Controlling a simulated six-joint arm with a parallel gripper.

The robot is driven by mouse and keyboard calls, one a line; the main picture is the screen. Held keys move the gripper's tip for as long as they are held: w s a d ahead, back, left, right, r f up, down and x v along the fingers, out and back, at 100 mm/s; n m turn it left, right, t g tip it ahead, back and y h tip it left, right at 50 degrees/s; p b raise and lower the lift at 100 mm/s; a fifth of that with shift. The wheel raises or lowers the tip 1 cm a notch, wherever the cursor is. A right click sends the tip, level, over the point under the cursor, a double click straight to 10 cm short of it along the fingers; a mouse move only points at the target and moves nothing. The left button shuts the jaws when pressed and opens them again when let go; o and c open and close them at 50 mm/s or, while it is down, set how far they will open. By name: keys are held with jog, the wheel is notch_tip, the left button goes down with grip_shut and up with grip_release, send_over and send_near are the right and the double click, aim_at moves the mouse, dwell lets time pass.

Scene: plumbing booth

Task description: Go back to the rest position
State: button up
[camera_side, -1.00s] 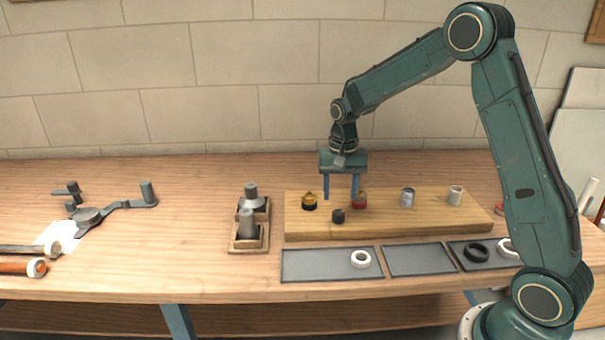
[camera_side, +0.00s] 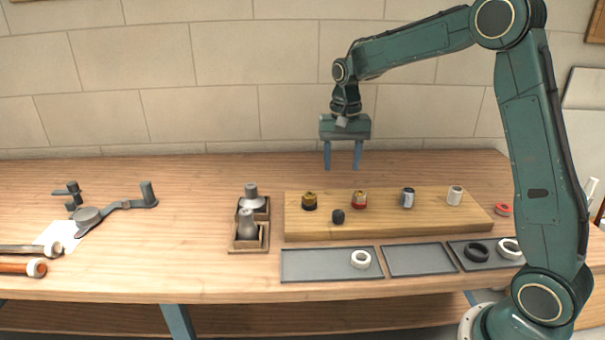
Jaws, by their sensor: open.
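My gripper (camera_side: 342,166) is open and empty. Its two blue fingers point down, in the air above the back edge of the wooden board (camera_side: 420,222). On the board stand a dark and amber fitting (camera_side: 310,201), a red-based fitting (camera_side: 359,200), a grey metal fitting (camera_side: 408,198), a pale cylinder (camera_side: 455,195) and a small black piece (camera_side: 338,216). The fingers are clear of all of them.
Shallow grey trays (camera_side: 320,266) lie in front of the board; a white ring (camera_side: 361,260) and a black ring (camera_side: 477,252) are in them. A wooden holder (camera_side: 248,245) with grey metal parts stands left. A red ring (camera_side: 503,210) lies right. Tools lie far left.

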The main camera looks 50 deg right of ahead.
jog(key=s+a+r+n+t, duration=0.25)
jog(key=s+a+r, duration=0.2)
jog(key=s, duration=0.55)
jog(key=s+a+r+n+t, duration=0.2)
jog(key=s+a+r+n, duration=0.25)
jog(key=s, duration=0.45)
jog(key=s+a+f+n+t, duration=0.1)
jog(key=s+n, duration=0.1)
jog(key=s, duration=0.5)
jog(key=shift+s+a+f, duration=0.3)
jog(key=shift+s, duration=0.05)
